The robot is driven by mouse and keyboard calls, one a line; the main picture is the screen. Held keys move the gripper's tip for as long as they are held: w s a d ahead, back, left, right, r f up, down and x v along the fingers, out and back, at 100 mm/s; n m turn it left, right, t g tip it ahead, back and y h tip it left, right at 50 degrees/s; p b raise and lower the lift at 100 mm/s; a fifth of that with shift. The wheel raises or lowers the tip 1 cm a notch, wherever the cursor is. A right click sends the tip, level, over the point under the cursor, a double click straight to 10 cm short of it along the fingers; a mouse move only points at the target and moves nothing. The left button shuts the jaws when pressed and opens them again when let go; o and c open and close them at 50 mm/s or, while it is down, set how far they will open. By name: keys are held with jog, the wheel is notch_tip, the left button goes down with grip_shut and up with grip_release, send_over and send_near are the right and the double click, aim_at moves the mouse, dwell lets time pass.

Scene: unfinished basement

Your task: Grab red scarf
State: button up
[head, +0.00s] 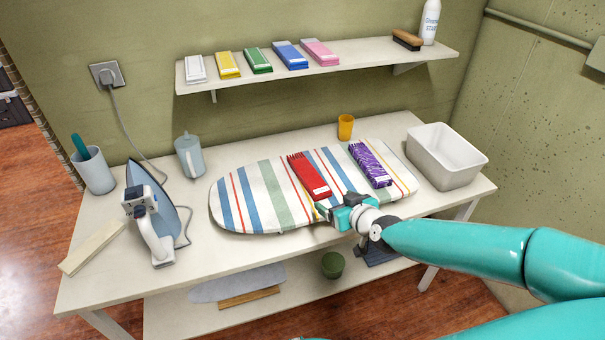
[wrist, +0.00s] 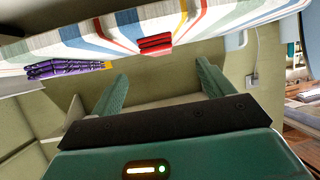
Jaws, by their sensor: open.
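The red scarf (head: 309,176) lies folded on the striped ironing board (head: 262,172), with a fringe at its far end and a pale band at its near end. In the wrist view, the red scarf (wrist: 155,43) shows end-on beyond the gap between my fingers. My gripper (head: 322,208) is just in front of the scarf's near end, by the board's front edge. In the wrist view, my gripper (wrist: 162,69) has its two green fingers wide apart with nothing between them. The fingers appear apart from the scarf.
A purple patterned scarf (head: 370,165) lies right of the red one. A white bin (head: 446,158), yellow cup (head: 345,127), pitcher (head: 190,156) and iron (head: 153,214) stand on the table. A shelf (head: 350,66) with folded coloured cloths is above. The board's left half is clear.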

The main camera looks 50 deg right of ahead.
aim_at(317, 184)
jog(key=shift+d+r+x, duration=0.15)
jog(key=shift+r+x, duration=0.05)
jog(key=shift+x, duration=2)
jog(key=shift+d+r+x, duration=0.1)
jog(key=shift+r+x, duration=0.1)
jog(key=shift+x, duration=2.05)
jog(key=shift+d+r+x, duration=0.15)
jog(key=shift+r+x, duration=0.05)
jog(key=shift+x, duration=2)
jog(key=shift+w, duration=0.15)
jog(key=shift+c, duration=0.2)
jog(key=shift+h, duration=0.3)
jog(key=c, duration=1.1)
